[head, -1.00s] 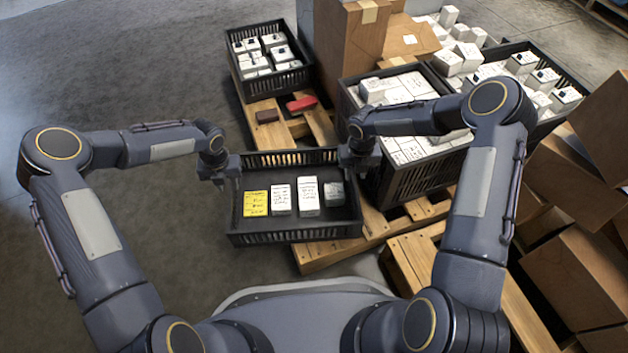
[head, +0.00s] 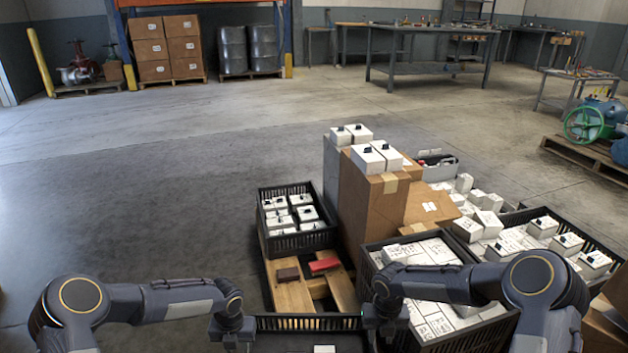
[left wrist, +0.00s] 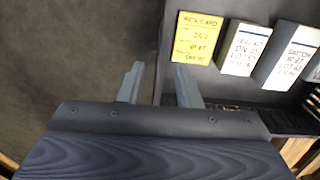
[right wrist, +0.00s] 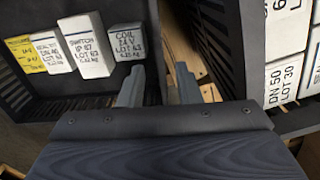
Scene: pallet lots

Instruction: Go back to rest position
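Beyond the crate, a wooden pallet (head: 292,297) carries a dark block (head: 287,275) and a red block (head: 324,265). A smaller crate of boxes (head: 277,245), tall cartons (head: 370,208) and a full crate (head: 388,247) stand close. The floor at left is clear.

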